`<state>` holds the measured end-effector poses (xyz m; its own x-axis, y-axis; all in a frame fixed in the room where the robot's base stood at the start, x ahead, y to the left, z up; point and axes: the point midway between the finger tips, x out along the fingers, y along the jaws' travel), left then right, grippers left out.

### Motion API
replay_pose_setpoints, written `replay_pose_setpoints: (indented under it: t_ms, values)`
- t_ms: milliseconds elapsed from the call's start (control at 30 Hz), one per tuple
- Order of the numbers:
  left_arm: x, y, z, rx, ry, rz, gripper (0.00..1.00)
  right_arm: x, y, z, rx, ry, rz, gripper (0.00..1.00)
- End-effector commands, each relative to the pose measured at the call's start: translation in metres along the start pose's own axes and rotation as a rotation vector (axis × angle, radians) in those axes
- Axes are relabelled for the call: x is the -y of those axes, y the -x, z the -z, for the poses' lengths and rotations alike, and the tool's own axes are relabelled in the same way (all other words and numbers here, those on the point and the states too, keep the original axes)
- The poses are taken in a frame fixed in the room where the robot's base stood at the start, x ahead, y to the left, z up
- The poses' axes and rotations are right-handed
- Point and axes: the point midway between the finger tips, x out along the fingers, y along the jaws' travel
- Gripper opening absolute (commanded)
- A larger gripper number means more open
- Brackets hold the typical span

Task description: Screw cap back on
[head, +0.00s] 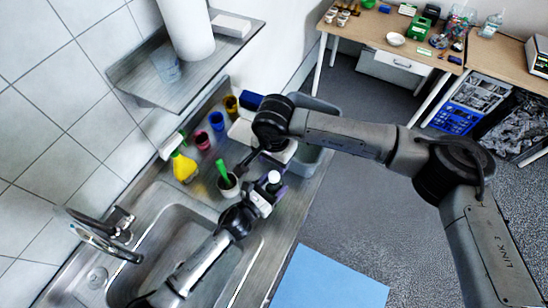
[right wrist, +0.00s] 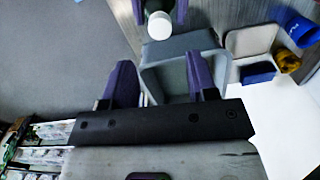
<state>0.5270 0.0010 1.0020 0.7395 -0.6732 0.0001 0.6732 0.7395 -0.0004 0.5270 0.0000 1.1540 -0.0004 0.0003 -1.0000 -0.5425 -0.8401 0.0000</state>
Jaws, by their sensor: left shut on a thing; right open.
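My left gripper (head: 266,196) is shut on a small dark bottle with a white round top (head: 274,177), above the counter near the sink's right edge. In the right wrist view the white top (right wrist: 159,26) shows between the left gripper's purple fingers. I cannot tell whether this top is the cap seated on the bottle or the bare neck. My right gripper (right wrist: 160,72) is open, with nothing between its purple fingers, and the white top lies just beyond its fingertips. In the head view the right gripper's fingers are mostly hidden behind its own wrist.
A sink (head: 185,245) with a tap (head: 105,235) lies left. A cup with a green-handled brush (head: 222,170), a yellow spray bottle (head: 184,167) and red (head: 202,142) and blue (head: 216,121) cups stand along the wall. A grey bin (head: 309,160) is right of the bottle.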

Motion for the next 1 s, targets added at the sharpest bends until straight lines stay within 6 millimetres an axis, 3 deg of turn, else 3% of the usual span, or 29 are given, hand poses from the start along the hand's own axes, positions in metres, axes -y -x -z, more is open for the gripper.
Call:
replay_pose_setpoints:
  t_ms: [200,667,1000]
  values:
    - [0.000,0.000,0.000,-0.001,0.000,0.000,0.00,0.000,0.000,0.000,0.000,0.090,0.000,0.53]
    - [0.000,0.000,0.001,-0.001,0.000,0.000,0.00,0.000,-0.003,0.000,0.000,0.098,0.000,0.53]
    - [0.000,0.000,0.001,-0.001,0.000,0.000,0.00,-0.001,-0.044,0.000,0.001,0.096,-0.003,0.53]
